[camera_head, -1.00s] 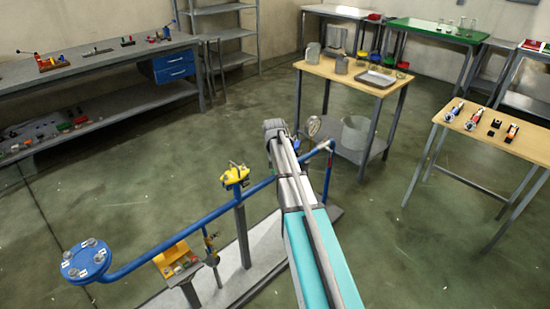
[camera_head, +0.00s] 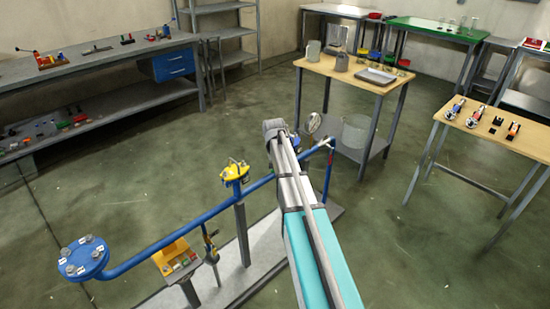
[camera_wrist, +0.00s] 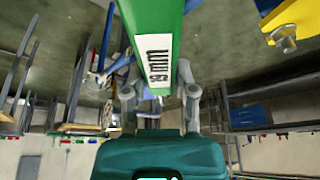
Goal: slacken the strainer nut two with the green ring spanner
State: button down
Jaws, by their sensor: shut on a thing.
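In the wrist view my gripper (camera_wrist: 158,88) is shut on the green ring spanner (camera_wrist: 180,20). A finger shows on each side of its handle, which has a white size label. The spanner's far end runs out of the top of the frame. In the head view a blue round flange (camera_head: 83,258) with several grey nuts and small white tags sits at the left end of a blue pipe. The tags are too small to read, so I cannot tell which nut is two. My gripper and the spanner are hidden in the head view.
A yellow valve part (camera_head: 234,171) sits on the blue pipe (camera_head: 165,232). A round gauge (camera_head: 313,123) is by my arm. The floor at left is clear.

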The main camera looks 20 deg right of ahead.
jog(key=shift+f+b, duration=0.4)
jog(key=shift+f, duration=0.1)
jog(key=shift+d, duration=0.15)
dwell(0.7)
jog(key=shift+s+d+n+y, duration=0.2)
jog(key=shift+s+d+n, duration=0.1)
jog(key=shift+d+n, duration=0.3)
jog(key=shift+s+d+n+y, duration=0.25)
jog(key=shift+d+n, duration=0.25)
jog(key=shift+d, duration=0.15)
jog(key=shift+s+d+f+n+y, duration=0.15)
jog(key=shift+d+n+y, duration=0.3)
jog(key=shift+d+n, duration=0.85)
jog(key=shift+d, duration=0.2)
jog(key=shift+d+n+y, duration=0.4)
jog(key=shift+d+n, duration=0.6)
jog(key=shift+d, duration=0.35)
